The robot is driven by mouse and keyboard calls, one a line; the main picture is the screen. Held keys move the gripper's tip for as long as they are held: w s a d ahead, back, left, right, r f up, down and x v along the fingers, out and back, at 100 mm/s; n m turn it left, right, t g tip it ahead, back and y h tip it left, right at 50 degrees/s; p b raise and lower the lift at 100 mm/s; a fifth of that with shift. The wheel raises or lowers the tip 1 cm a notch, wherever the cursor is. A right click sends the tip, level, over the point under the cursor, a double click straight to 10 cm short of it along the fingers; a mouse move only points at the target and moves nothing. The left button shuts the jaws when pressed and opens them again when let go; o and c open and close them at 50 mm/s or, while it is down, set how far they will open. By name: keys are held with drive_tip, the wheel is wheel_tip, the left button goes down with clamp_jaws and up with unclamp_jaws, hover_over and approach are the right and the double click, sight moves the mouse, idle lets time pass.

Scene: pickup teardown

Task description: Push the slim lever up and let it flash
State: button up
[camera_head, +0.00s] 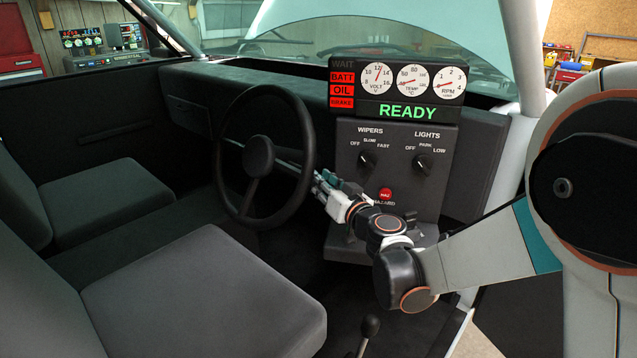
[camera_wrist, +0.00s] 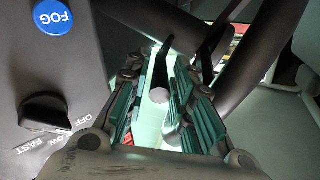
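The slim lever is a thin dark stalk beside the steering wheel (camera_head: 259,157). In the wrist view the lever (camera_wrist: 158,94) shows its pale grey end between my two fingers. My gripper (camera_head: 322,182) reaches in from the right, just right of the wheel rim. In the wrist view my gripper (camera_wrist: 161,82) has its teal-padded fingers apart, one on each side of the lever, with gaps visible. I cannot tell whether either finger touches it. In the head view my fingers hide much of the lever.
The dash panel (camera_head: 348,225) stands close right of my gripper, with a wipers knob (camera_head: 367,160), a lights knob (camera_head: 423,163) and a red hazard button (camera_head: 386,194). The display (camera_head: 407,111) reads READY. A blue FOG button (camera_wrist: 53,17) is near my fingers. Seats are at the left.

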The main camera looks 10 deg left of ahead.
drive_tip(key=shift+x, duration=0.9)
clamp_jaws()
drive_tip(key=shift+r+g+h+p, duration=0.35)
drive_tip(key=shift+r+p, duration=0.35)
drive_tip(key=shift+p, duration=0.25)
